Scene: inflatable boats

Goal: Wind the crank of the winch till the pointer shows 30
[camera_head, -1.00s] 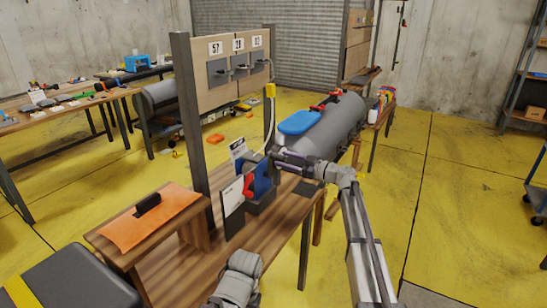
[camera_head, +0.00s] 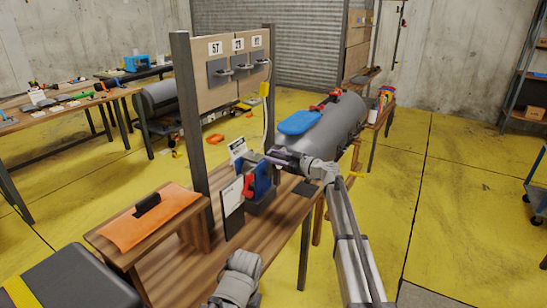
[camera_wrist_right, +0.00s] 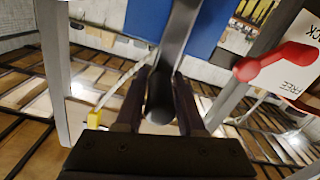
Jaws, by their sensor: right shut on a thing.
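The blue winch (camera_head: 262,182) stands on the wooden bench, with a red lever (camera_head: 247,188) and a white card on its near side. My right gripper (camera_head: 274,157) is at the upper far side of the winch. In the right wrist view, the jaws (camera_wrist_right: 160,105) are shut on the dark crank handle (camera_wrist_right: 159,112). The grey crank arm (camera_wrist_right: 181,35) runs up from it past the blue winch body (camera_wrist_right: 138,18). The red lever also shows there (camera_wrist_right: 275,62), by a card reading FREE. The pointer and its scale cannot be read.
A yellow block (camera_head: 264,89) hangs by the board post, with a pale strap below it. An orange pouch (camera_head: 150,215) lies on a raised stand at the front left. A grey cylinder (camera_head: 330,128) with a blue piece on top lies behind my right arm.

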